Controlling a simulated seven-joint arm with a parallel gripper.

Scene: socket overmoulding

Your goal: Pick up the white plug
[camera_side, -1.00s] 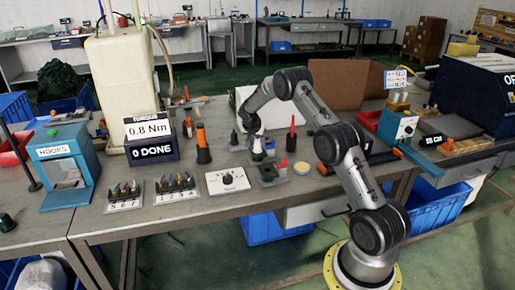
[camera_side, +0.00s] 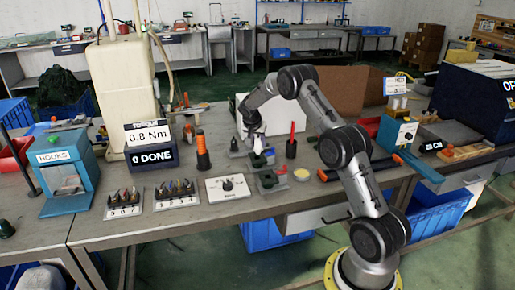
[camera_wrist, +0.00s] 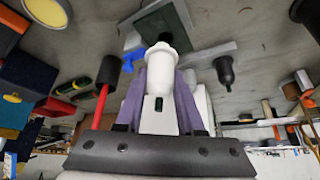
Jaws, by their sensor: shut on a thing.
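The white plug (camera_wrist: 160,80) stands between the two purple fingers of my gripper (camera_wrist: 160,92) in the wrist view. My gripper is shut on it, and its fingers cover the plug's sides. In the side view my gripper (camera_side: 255,132) is above the grey and green fixture (camera_side: 262,157), and the plug shows only as a small pale patch there. In the wrist view the green and grey fixture (camera_wrist: 165,27) lies beyond the plug's end.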

